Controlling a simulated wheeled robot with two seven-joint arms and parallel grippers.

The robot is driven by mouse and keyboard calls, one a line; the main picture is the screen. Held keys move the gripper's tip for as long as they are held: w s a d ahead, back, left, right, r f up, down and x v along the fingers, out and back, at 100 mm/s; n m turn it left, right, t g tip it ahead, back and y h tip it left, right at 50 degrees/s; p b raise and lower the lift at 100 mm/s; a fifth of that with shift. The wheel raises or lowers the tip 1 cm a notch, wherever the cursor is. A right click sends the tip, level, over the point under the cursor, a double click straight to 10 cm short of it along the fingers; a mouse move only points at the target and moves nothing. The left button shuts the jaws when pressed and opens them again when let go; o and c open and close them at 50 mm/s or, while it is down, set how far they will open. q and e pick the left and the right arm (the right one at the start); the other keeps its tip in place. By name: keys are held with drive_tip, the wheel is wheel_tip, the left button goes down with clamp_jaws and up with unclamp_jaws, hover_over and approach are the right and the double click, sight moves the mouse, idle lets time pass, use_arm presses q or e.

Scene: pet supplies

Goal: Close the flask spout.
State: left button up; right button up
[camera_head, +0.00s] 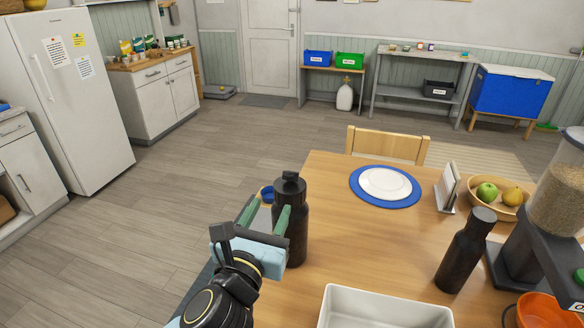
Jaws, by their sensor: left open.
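A dark flask (295,232) with a black cap stands upright near the left edge of the wooden table (338,240). A spout or loop shows at the top of its cap, but it is too small to tell whether it is open. My left gripper (264,212) is open, its two green fingers spread and pointing away toward the flask. The right finger overlaps the flask's left side in the picture; I cannot tell whether it touches. My right gripper is out of view.
A small blue object (267,194) sits behind my left gripper, partly hidden. A white plate on a blue mat (358,187), a fruit bowl (506,213), a card holder (447,187), a food dispenser (560,178) and a white tray (335,308) surround the table's clear middle.

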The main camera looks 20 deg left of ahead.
sight(287, 177)
use_arm(q)
drive_tip(key=shift+n+g, duration=0.3)
drive_tip(key=w, duration=0.8)
drive_tip(key=w+f+p, duration=0.1)
drive_tip(key=w, duration=0.3)
drive_tip(key=shift+w+a, duration=0.3)
drive_tip(key=shift+a, duration=0.05)
drive_tip(key=shift+w, duration=0.55)
